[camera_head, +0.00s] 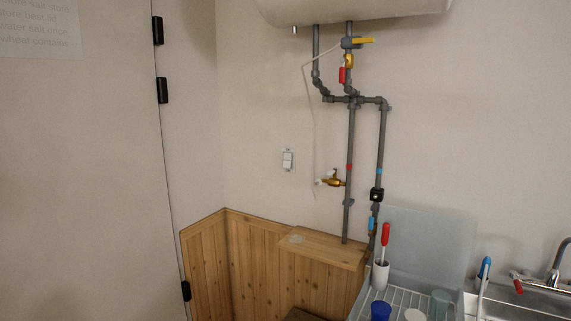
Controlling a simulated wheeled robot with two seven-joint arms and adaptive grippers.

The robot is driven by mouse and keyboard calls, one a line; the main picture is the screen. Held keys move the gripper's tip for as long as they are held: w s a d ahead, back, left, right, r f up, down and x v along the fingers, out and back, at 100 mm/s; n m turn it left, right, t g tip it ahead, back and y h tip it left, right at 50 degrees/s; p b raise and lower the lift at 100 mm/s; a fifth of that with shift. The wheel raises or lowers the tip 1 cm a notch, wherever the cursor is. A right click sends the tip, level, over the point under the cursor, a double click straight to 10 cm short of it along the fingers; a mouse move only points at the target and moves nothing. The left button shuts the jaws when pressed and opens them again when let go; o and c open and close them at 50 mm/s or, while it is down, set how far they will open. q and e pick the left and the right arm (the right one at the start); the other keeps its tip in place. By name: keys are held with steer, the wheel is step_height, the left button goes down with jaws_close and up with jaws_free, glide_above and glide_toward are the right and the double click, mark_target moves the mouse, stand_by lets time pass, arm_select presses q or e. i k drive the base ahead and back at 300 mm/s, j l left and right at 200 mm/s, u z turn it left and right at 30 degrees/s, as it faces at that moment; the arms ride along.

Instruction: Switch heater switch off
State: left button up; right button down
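A small white wall switch (288,160) sits on the plain wall left of the pipes, above the wooden panelling. It is too small in the picture to tell its on or off position. The white rounded underside of the water heater (352,10) shows at the top edge, with grey pipes running down from it. Neither of my grippers is in view.
A yellow-handled valve (361,41) and a brass tap (334,182) sit on the pipes right of the switch. A wooden ledge (325,246) juts out below. A dish rack (405,299) with cups and a sink tap (552,277) stand lower right. A door (80,170) fills the left.

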mark_target(287, 157)
steer(key=i+j+u, duration=0.2)
steer(key=i, duration=0.3)
steer(key=i+j+u, duration=0.25)
steer(key=i, duration=0.25)
steer(key=i+u, duration=0.2)
steer(key=i, duration=0.35)
